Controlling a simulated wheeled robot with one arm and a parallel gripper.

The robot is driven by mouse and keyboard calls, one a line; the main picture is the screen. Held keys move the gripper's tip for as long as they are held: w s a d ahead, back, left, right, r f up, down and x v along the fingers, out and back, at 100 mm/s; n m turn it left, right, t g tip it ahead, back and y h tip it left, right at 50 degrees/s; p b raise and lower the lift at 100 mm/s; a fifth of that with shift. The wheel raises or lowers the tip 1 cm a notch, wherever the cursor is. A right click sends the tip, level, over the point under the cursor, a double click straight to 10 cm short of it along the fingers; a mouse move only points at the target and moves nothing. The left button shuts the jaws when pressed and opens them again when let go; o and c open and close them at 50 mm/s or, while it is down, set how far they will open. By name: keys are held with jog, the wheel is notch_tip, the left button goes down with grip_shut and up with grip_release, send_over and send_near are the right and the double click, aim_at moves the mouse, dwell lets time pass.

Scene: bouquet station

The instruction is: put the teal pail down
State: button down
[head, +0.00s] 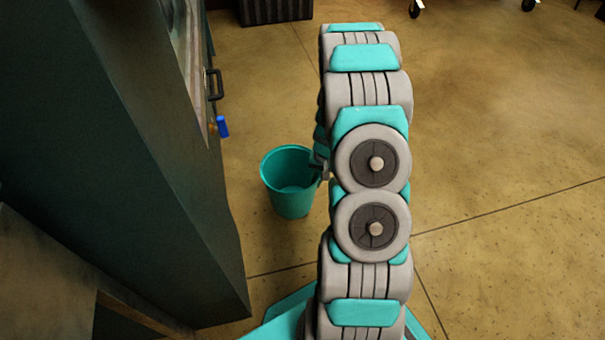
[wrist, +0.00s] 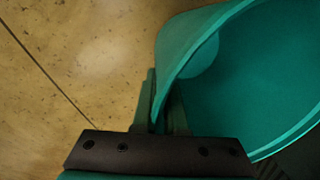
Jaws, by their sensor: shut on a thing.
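The teal pail (head: 290,190) is upright and looks empty in the head view, left of my arm. In the wrist view the pail (wrist: 245,80) fills the right side, with its open mouth and rim showing. My gripper (wrist: 160,115) is shut on the pail's wall at the rim, one finger on each side. In the head view my gripper (head: 321,170) is mostly hidden behind my arm, at the pail's right rim. I cannot tell whether the pail's bottom touches the floor.
A dark cabinet (head: 120,150) stands close on the left, with a black handle (head: 214,84) and a blue object (head: 222,126) on its side. A black crate (head: 275,10) is at the back. The tan floor (head: 500,130) is open on the right.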

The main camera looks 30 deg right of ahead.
aim_at(305, 172)
jog(key=w, duration=0.7)
jog(key=shift+w+d+f, duration=0.2)
jog(key=shift+w+f, duration=0.15)
jog(key=shift+w, duration=0.05)
jog(key=shift+w+f, duration=0.15)
jog(key=shift+f, duration=1.6)
jog(key=shift+f+b, duration=0.15)
jog(key=shift+b, duration=0.15)
jog(key=c, duration=1)
grip_release()
jog(key=shift+o, duration=0.2)
jog(key=r, duration=0.4)
jog(key=d+r, duration=0.1)
jog(key=r, duration=0.3)
jog(key=s+r+p, duration=0.1)
jog(key=r, duration=0.3)
jog(key=shift+s+d+r, duration=0.1)
jog(key=shift+d, duration=0.15)
